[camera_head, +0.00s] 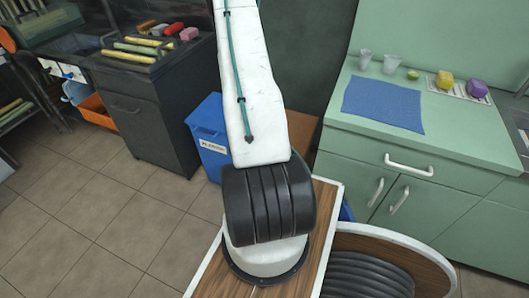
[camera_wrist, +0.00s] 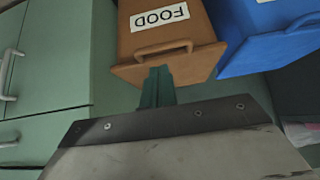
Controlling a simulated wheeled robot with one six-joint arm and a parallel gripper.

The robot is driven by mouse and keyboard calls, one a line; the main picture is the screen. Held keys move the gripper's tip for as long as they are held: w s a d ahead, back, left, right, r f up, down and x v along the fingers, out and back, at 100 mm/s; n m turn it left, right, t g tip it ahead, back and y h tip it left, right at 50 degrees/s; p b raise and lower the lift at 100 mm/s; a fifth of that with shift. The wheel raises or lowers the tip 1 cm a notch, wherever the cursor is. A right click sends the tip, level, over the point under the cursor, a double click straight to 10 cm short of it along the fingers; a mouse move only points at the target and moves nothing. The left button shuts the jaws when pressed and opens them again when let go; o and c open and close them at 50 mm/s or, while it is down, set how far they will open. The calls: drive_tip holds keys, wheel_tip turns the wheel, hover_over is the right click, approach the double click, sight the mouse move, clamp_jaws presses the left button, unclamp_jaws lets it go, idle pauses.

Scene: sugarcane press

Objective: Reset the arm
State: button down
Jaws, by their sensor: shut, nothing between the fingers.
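My arm (camera_head: 255,90) rises through the middle of the head view, where its end is out of the frame. In the wrist view my gripper (camera_wrist: 157,78) shows as narrow dark green fingers, shut and empty. Behind the fingertips is a brown bin (camera_wrist: 185,65) with a FOOD label and a handle; I cannot tell how far away it is.
A blue bin (camera_wrist: 270,45) stands beside the brown one; a blue bin (camera_head: 208,130) also shows behind my arm. A green counter (camera_head: 440,130) at right holds cups, a blue mat (camera_head: 384,103) and small items. A dark cabinet (camera_head: 150,120) stands left. Tiled floor is clear at lower left.

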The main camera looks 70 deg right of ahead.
drive_tip(key=shift+v, duration=0.85)
drive_tip(key=shift+a+f, duration=0.1)
drive_tip(key=shift+a, duration=0.1)
drive_tip(key=a+f+y, duration=0.3)
drive_tip(key=a+y, duration=0.1)
drive_tip(key=a, duration=0.2)
drive_tip(key=w+a+r+n+y, duration=0.3)
drive_tip(key=w+a+r+n, duration=0.1)
drive_tip(key=a+r, duration=0.4)
drive_tip(key=w+a+r+n+y, duration=0.35)
drive_tip(key=a+r, duration=0.25)
drive_tip(key=r, duration=0.5)
drive_tip(key=s+a+r+n+h, duration=0.1)
drive_tip(key=s+a+r+n, duration=0.1)
drive_tip(key=a+r, duration=0.4)
drive_tip(key=s+a+r+n+t+h, duration=0.1)
drive_tip(key=s+a+r+n, duration=0.2)
drive_tip(key=r, duration=1)
drive_tip(key=s+a+r+n+h, duration=0.1)
drive_tip(key=s+a+r+n, duration=0.1)
drive_tip(key=a+r+n, duration=0.3)
drive_tip(key=a+r, duration=0.4)
drive_tip(key=shift+s+a+r+n+t, duration=0.15)
drive_tip(key=shift+a+r+n+t, duration=0.15)
drive_tip(key=shift+n, duration=0.05)
